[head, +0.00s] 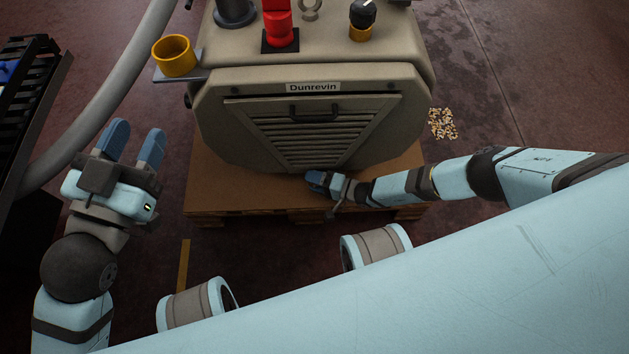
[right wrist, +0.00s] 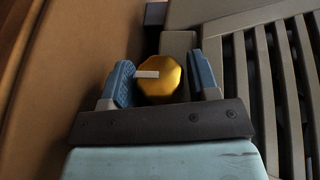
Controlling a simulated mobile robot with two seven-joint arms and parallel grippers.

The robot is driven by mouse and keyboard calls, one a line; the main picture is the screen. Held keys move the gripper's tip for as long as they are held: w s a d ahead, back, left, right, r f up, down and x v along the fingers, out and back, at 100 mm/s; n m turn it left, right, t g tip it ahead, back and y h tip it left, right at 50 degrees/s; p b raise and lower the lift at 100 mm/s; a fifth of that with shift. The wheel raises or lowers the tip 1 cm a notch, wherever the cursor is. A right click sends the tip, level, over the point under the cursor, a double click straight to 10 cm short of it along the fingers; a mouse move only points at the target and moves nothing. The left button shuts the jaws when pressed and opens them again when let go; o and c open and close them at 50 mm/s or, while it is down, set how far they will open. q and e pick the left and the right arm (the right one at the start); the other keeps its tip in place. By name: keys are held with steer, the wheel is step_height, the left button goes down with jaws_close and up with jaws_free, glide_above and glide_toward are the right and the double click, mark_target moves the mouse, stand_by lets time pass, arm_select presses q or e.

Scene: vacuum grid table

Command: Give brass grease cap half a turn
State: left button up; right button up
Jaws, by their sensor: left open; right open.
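The brass grease cap (right wrist: 170,82) shows in the right wrist view as a gold, faceted knob with a white pointer mark directed left. My right gripper (right wrist: 163,76) is open, with one blue finger on each side of the cap. There is a gap at the right finger; whether the left finger touches the cap I cannot tell. In the head view my right gripper (head: 318,179) is low at the front of the beige machine, and I cannot make out the cap there. My left gripper (head: 134,145) is open and empty, left of the machine.
The beige machine (head: 225,85), labelled Dunrevin, stands on a wooden pallet (head: 225,190). It has a slatted front panel with a handle (head: 314,112). A yellow cup (head: 174,54) sits on a side shelf. A grey hose (head: 105,100) and a dark rack (head: 35,95) are at left.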

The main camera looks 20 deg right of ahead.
steer(key=c, duration=0.7)
steer(key=shift+o, duration=0.2)
steer(key=shift+t+y, duration=0.4)
steer(key=shift+y, duration=0.1)
steer(key=o, duration=0.7)
steer(key=shift+c, duration=0.2)
steer(key=shift+d, duration=0.1)
